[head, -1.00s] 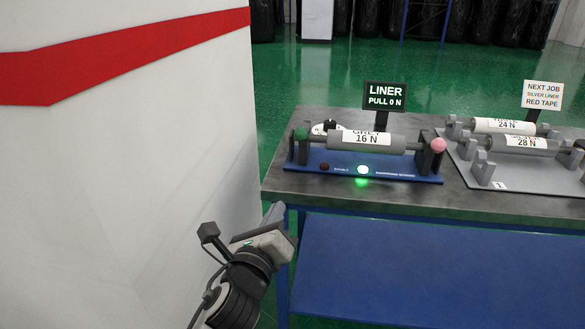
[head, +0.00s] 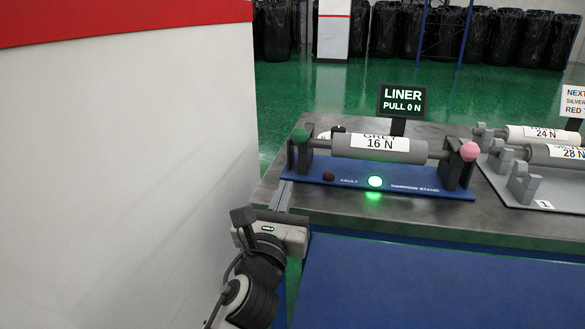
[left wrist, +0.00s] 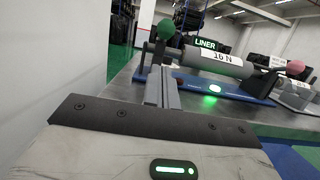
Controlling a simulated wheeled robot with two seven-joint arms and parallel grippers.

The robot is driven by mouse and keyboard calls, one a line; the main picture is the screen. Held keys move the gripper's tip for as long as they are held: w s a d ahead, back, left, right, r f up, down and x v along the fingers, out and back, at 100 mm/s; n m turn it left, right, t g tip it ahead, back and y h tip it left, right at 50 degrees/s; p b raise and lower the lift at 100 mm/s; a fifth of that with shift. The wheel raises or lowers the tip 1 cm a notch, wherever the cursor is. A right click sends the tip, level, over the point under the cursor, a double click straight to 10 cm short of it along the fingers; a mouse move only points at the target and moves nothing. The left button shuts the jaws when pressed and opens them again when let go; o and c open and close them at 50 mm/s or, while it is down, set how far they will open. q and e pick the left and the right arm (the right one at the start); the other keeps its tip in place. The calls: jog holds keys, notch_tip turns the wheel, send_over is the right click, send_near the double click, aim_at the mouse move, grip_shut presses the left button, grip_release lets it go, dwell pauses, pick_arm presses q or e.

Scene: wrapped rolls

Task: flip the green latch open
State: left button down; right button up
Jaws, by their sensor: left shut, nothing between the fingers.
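The green latch shows as a green ball knob (head: 300,135) on top of the left upright of the blue narrow stand (head: 330,180). It also shows in the left wrist view (left wrist: 165,29), above and just beyond my fingertips. A grey roll (head: 378,148) labelled 16 N lies across the stand, and a pink knob (head: 469,151) tops the right upright. My left gripper (head: 284,188) is shut and empty, at the table's left front corner, below the green knob and apart from it in the head view. My right gripper is not in view.
A black display (head: 403,101) behind the stand reads LINER, PULL 0 N. A grey rack (head: 525,190) with more labelled rolls stands to the right. A white wall or panel (head: 120,170) with a red band stands close on the left. The table (head: 400,225) is bare in front of the stand.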

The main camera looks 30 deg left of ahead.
aim_at(304, 129)
pick_arm(q)
jog(key=x, duration=0.9)
jog(key=shift+w+r, duration=0.1)
jog(key=shift+w, duration=0.3)
